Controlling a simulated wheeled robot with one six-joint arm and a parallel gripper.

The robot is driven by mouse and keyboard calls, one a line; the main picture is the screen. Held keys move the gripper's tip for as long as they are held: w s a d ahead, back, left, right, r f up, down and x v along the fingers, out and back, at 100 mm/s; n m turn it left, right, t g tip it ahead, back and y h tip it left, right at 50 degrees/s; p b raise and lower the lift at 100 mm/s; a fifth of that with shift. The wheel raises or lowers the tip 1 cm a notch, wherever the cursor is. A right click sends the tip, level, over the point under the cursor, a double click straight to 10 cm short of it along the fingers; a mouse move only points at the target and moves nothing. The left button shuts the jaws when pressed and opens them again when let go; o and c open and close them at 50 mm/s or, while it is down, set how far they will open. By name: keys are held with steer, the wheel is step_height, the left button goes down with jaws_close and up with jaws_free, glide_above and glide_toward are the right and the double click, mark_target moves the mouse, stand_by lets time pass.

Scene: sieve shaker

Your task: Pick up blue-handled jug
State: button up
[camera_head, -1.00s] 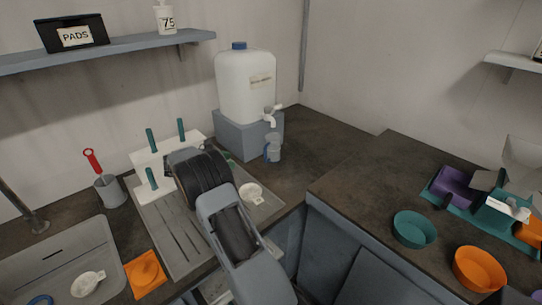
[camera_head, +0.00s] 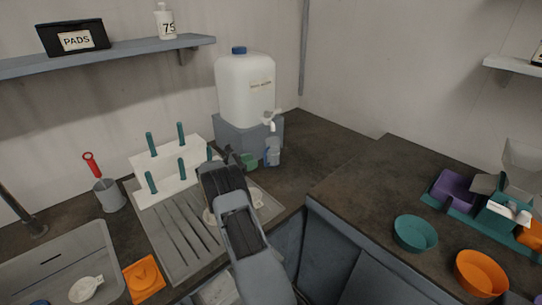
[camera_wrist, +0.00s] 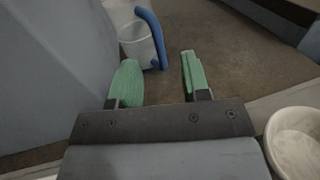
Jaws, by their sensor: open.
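The blue-handled jug (camera_head: 274,152) stands on the dark counter under the tap of the white water container. It is a translucent grey-white jug. In the wrist view the jug (camera_wrist: 137,42) is ahead of the fingers and its blue handle (camera_wrist: 153,36) is on the right side. My gripper (camera_wrist: 158,80) is open and empty, with green finger pads, and the jug is beyond the fingertips, slightly left of centre. In the head view my gripper (camera_head: 247,161) points at the jug, just left of it.
The white container (camera_head: 246,90) rests on a grey block (camera_head: 232,127), whose face is close on the left in the wrist view. A white rack (camera_head: 165,178) with teal pegs and a grooved draining board lie left. A white bowl (camera_wrist: 294,142) is close at lower right.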

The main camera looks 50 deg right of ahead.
mark_target(271, 155)
steer(key=shift+p+x, duration=0.4)
steer(key=shift+x, duration=2.25)
steer(key=shift+w, duration=0.1)
jaws_close()
